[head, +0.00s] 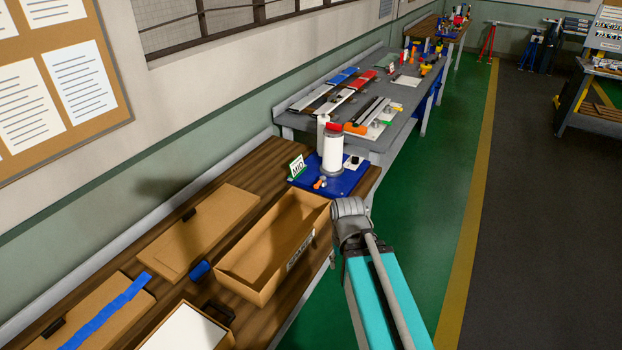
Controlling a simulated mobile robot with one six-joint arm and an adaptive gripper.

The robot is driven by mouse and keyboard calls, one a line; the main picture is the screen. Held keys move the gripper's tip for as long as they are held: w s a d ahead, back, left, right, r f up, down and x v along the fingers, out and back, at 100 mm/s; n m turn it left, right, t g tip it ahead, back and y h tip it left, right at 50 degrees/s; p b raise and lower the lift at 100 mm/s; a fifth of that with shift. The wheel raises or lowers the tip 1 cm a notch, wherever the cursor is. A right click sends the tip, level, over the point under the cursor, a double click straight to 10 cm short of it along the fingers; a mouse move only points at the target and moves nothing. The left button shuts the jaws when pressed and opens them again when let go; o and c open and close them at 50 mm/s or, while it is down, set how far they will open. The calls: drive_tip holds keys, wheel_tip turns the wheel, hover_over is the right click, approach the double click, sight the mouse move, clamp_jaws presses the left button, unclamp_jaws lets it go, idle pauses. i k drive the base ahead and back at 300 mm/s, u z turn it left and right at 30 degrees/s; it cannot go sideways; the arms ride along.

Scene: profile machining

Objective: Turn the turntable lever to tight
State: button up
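No turntable can be made out for certain in the head view. A blue base plate (346,178) on the wooden bench carries a white upright cylinder (332,154) with a red part (333,127) at its top. A small orange piece (320,183) lies at the front of the plate. I cannot tell whether any of these is the lever, or how it is set. My turquoise arm link runs up from the lower right to a grey joint beside the bench. My gripper is not in view.
An open cardboard box (252,278) and a flat closed box (184,233) lie on the wooden bench (262,177). A small green-and-white sign (298,166) stands by the plate. A grey bench (414,95) with profiles and tools continues behind. The green floor (450,210) at right is clear.

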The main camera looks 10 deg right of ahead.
sight(321, 183)
drive_tip(key=i, duration=0.85)
drive_tip(key=z, duration=0.05)
